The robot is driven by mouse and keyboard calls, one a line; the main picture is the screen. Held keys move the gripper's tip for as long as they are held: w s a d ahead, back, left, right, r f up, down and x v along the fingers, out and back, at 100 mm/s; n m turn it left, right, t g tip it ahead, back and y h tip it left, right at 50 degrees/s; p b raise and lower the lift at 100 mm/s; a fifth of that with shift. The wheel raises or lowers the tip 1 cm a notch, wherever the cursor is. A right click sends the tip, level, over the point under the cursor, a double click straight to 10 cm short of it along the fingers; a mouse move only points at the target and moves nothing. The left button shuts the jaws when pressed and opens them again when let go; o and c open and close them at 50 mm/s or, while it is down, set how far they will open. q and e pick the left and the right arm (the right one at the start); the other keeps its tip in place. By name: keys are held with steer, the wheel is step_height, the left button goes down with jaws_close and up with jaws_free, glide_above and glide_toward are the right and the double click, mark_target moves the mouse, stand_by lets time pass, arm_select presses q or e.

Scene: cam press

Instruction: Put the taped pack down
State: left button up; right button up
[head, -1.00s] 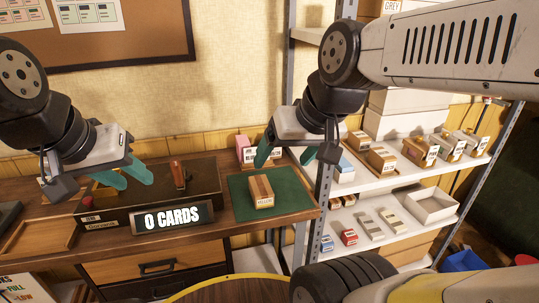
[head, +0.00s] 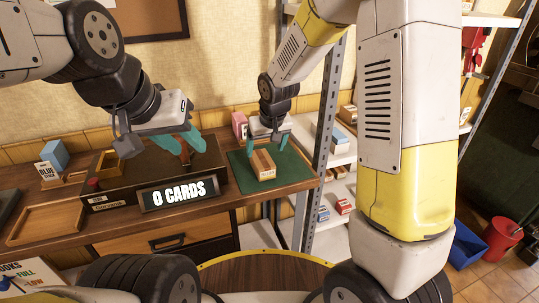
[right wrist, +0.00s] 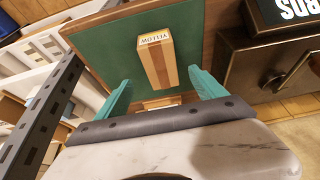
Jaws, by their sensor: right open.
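In the right wrist view the pack (right wrist: 158,62) shows a YELLOW label and rests on the mat (right wrist: 112,48). My right gripper (head: 269,144) is open and empty just behind the pack in the head view. In the right wrist view its teal fingers (right wrist: 160,92) stand wide apart, with the pack beyond them. My left gripper (head: 182,142) looks open, above the press by its red-brown lever (head: 186,155); whether it touches the lever is unclear.
The press bears a 0 CARDS display (head: 179,194), left of the mat. A pink box (head: 240,124) stands behind the mat. A wooden tray (head: 45,221) and a blue box (head: 55,154) are at the left. A metal shelf post (head: 322,138) rises close to the mat's right.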

mark_target(262, 159)
steer(key=x, duration=0.8)
steer(key=shift+a, duration=0.1)
steer(key=shift+r, duration=0.1)
steer(key=shift+f, duration=0.25)
stand_by(0.4)
jaws_close()
